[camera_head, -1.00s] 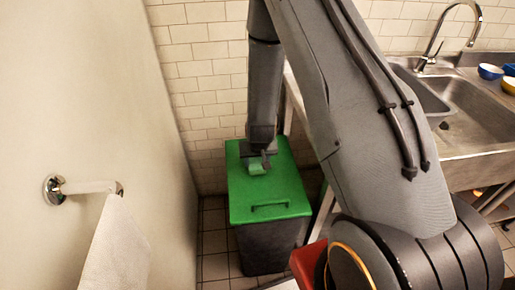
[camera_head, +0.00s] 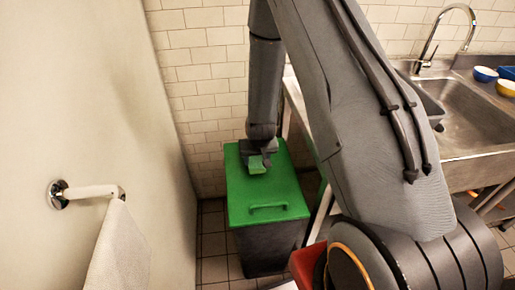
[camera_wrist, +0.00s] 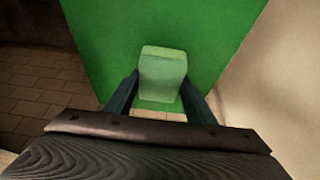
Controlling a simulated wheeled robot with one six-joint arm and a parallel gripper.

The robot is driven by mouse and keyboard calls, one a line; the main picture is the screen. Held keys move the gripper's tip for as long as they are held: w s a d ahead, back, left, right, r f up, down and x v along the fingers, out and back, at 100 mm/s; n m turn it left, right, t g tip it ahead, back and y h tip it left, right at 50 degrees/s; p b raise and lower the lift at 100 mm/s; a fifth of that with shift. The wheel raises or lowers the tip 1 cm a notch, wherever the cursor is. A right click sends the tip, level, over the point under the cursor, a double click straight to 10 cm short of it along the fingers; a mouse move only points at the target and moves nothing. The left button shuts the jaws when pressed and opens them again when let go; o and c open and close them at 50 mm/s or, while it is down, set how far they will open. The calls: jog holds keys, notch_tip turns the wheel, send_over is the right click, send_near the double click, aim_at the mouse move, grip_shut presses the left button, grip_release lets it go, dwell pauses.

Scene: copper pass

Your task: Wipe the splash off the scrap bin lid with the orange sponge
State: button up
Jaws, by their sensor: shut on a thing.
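The scrap bin (camera_head: 268,245) is dark with a green lid (camera_head: 245,200), which has a handle near its front edge. My gripper (camera_head: 257,158) is over the rear half of the lid. It is shut on a pale green sponge-like block (camera_head: 258,166); no orange sponge shows. In the wrist view the block (camera_wrist: 162,72) sits between my two dark fingers (camera_wrist: 160,95), with the green lid (camera_wrist: 215,35) behind it. A pale tan strip shows just below the block. I cannot tell whether the block touches the lid. I see no clear splash; the block and gripper hide part of the lid.
A plain wall (camera_head: 120,100) with a towel bar (camera_head: 90,191) and white towel (camera_head: 120,250) is close on the left. A steel sink (camera_head: 475,125) with a tap is on the right. A red object (camera_head: 305,264) is right of the bin. A tiled wall stands behind.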

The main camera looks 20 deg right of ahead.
jog(key=shift+r+p, duration=2.1)
jog(key=shift+r, duration=0.7)
jog(key=shift+s+f, duration=0.1)
